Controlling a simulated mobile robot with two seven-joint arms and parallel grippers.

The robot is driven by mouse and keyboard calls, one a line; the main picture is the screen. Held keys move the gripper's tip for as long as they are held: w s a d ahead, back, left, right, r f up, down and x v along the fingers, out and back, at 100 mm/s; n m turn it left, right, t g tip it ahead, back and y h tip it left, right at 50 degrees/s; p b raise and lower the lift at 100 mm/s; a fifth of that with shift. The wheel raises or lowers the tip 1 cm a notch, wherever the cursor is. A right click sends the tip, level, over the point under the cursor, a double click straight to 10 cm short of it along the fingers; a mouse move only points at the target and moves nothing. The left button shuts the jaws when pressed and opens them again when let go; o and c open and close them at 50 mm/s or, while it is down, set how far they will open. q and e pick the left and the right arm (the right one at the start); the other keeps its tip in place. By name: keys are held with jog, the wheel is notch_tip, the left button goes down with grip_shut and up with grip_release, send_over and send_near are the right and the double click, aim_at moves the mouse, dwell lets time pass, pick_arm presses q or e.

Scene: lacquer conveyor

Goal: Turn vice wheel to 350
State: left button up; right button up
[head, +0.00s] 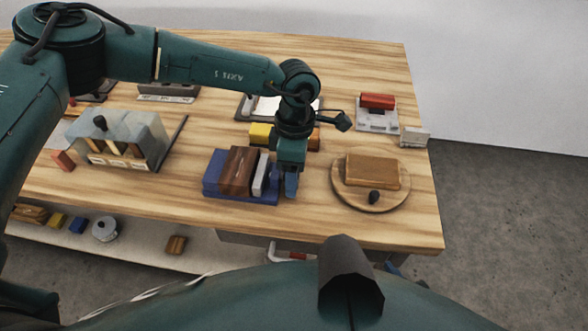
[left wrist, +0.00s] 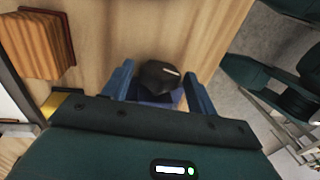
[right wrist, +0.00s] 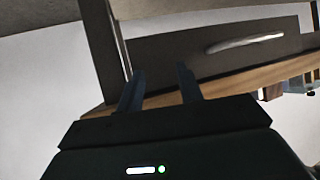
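The blue vice (head: 212,185) stands on the wooden table near its front edge, with a brown block and a grey piece upright in it. My left gripper (head: 290,186) points down at the right end of the vice. In the left wrist view a dark faceted wheel (left wrist: 160,76) with a white mark sits between its two blue fingers (left wrist: 158,88). The fingers are spread to either side of the wheel; contact is unclear. In the head view the gripper hides the wheel. My right gripper (right wrist: 160,90) is open and empty, near the table edge.
A round board (head: 345,200) with a brown block and a small dark knob (head: 374,197) lies to the right of the vice. A grey box (head: 140,145) stands to the left. A yellow block (head: 260,133) is behind the vice. Several small items lie on the lower shelf (head: 140,245).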

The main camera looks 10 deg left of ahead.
pick_arm(q)
jog(key=c, duration=0.8)
jog(key=shift+w+f+g+b, duration=0.2)
jog(key=shift+f+g+b, duration=0.05)
jog(key=shift+g+b, duration=0.5)
jog(key=shift+c, duration=0.2)
jog(key=g+b, duration=0.2)
jog(key=b, duration=0.1)
jog(key=shift+w+f+g, duration=0.15)
jog(key=shift+f+g, duration=0.05)
jog(key=shift+g, duration=0.05)
jog(key=shift+r+g+b, duration=0.2)
jog(key=shift+g+b, duration=0.6)
jog(key=shift+b, duration=0.25)
jog(key=shift+r, duration=0.15)
pick_arm(e)
jog(key=f, duration=0.2)
jog(key=f+m, duration=0.1)
jog(key=shift+w+a+t+y, duration=0.25)
jog(key=shift+a+t+y, duration=0.05)
jog(key=shift+a+y, duration=0.1)
pick_arm(q)
jog(key=o, duration=1)
pick_arm(e)
jog(key=shift+f, duration=0.15)
